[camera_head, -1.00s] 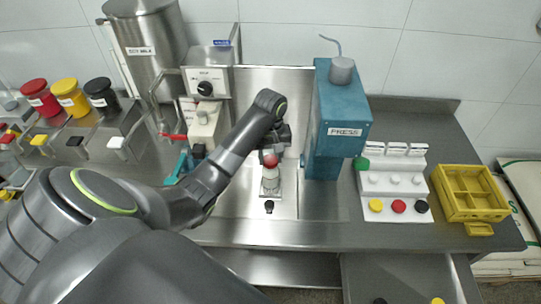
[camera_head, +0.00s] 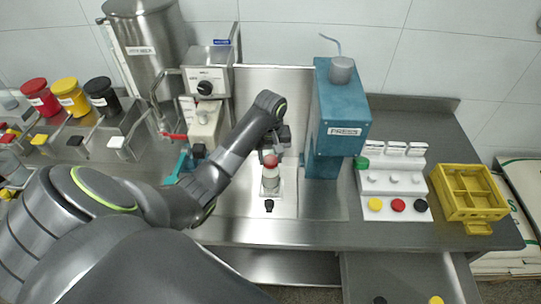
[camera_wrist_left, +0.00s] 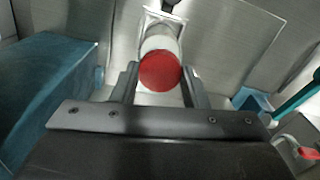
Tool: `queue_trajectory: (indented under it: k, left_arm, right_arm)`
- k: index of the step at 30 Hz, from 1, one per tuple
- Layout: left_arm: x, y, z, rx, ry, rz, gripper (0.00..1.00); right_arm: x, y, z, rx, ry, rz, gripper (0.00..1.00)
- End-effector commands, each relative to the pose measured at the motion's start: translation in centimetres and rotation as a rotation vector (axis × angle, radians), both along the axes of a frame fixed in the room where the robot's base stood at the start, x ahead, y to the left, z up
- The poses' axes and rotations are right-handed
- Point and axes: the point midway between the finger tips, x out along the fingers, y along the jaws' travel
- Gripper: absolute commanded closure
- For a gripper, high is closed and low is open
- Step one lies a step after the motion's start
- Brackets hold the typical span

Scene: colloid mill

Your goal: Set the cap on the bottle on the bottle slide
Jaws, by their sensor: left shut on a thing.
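A red cap (camera_head: 270,160) is at the top of a white bottle (camera_head: 271,178) on the bottle slide (camera_head: 269,194) in the middle of the bench. My left gripper (camera_head: 270,153) is shut on the cap from above. In the left wrist view the cap (camera_wrist_left: 160,71) lies between the two fingers, with the bottle (camera_wrist_left: 159,43) directly beyond it. Whether the cap is fully seated on the bottle neck cannot be told. My right gripper is not in view.
The blue press (camera_head: 336,120) stands close to the right of the gripper. A white stand (camera_head: 394,190) with coloured caps and a yellow divided crate (camera_head: 468,193) are further right. The mill (camera_head: 206,85) is behind to the left. Black, yellow and red jars stand far left.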

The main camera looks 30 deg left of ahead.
Motion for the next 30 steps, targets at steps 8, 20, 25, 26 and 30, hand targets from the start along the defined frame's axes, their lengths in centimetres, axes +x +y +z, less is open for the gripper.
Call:
queue_trajectory:
  k: [8,20,25,26,30]
  left_arm:
    - [-0.01,0.0,-0.08,0.0,0.0,0.0,0.8]
    - [-0.04,-0.02,-0.39,0.0,0.001,0.0,0.8]
    - [-0.04,-0.02,-0.64,0.0,0.001,0.0,0.8]
    - [-0.04,-0.02,-0.65,0.0,0.001,0.0,0.8]
    - [-0.03,-0.03,-0.66,-0.001,0.001,0.0,0.8]
  right_arm:
    - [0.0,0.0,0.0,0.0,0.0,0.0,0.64]
    - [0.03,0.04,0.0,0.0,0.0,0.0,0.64]
    - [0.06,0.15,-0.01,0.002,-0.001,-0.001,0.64]
    - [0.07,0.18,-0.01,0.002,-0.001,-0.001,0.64]
    - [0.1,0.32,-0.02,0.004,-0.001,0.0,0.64]
